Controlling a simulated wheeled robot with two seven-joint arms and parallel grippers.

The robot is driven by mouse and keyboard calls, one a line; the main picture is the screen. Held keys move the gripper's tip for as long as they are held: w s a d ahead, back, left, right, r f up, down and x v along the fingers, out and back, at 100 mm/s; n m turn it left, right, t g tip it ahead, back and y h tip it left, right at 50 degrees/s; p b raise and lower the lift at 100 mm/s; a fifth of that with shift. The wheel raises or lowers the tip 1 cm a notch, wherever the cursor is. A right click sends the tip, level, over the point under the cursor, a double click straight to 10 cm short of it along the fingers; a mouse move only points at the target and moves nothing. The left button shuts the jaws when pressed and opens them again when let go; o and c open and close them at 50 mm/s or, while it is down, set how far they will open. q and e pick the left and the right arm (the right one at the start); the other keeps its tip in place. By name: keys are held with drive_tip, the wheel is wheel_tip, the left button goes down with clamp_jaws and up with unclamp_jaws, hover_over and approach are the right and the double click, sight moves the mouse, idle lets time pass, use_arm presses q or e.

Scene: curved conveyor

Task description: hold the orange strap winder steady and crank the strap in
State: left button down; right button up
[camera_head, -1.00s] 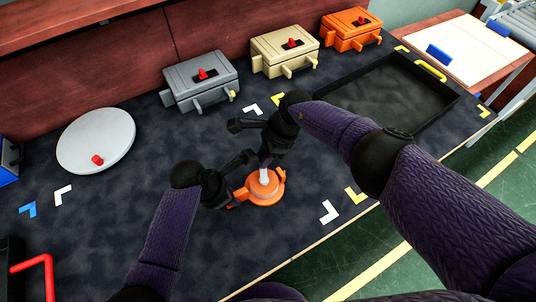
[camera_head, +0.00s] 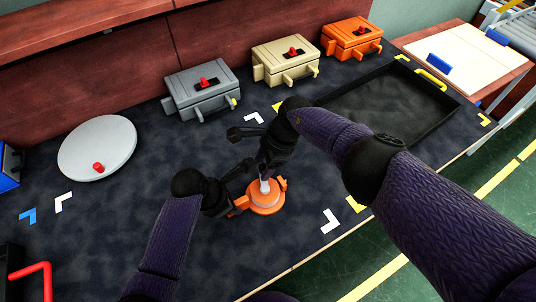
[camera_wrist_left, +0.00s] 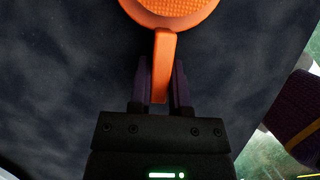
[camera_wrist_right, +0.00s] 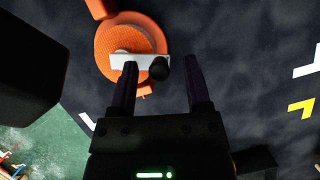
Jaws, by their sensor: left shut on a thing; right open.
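The orange strap winder (camera_head: 265,197) lies on the dark mat near its front edge. My left gripper (camera_wrist_left: 161,80) is shut on the winder's straight orange handle (camera_wrist_left: 162,58), with the round body just beyond its fingertips. The winder's round body also shows in the right wrist view (camera_wrist_right: 120,38), with a white crank arm (camera_wrist_right: 127,61) across it and a dark crank knob (camera_wrist_right: 159,68) at the arm's end. My right gripper (camera_wrist_right: 162,72) is open above the winder, with the knob between its fingertips in the picture. I cannot tell whether either finger touches the knob.
A grey round disc (camera_head: 97,148) with a red knob lies to the left. Grey (camera_head: 202,92), beige (camera_head: 285,61) and orange (camera_head: 352,38) boxes stand along the back. A black tray (camera_head: 455,104) is at the right. The mat between disc and winder is clear.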

drive_tip(key=v, duration=1.1)
drive_tip(key=shift+r, duration=0.3)
drive_tip(key=shift+d, duration=0.1)
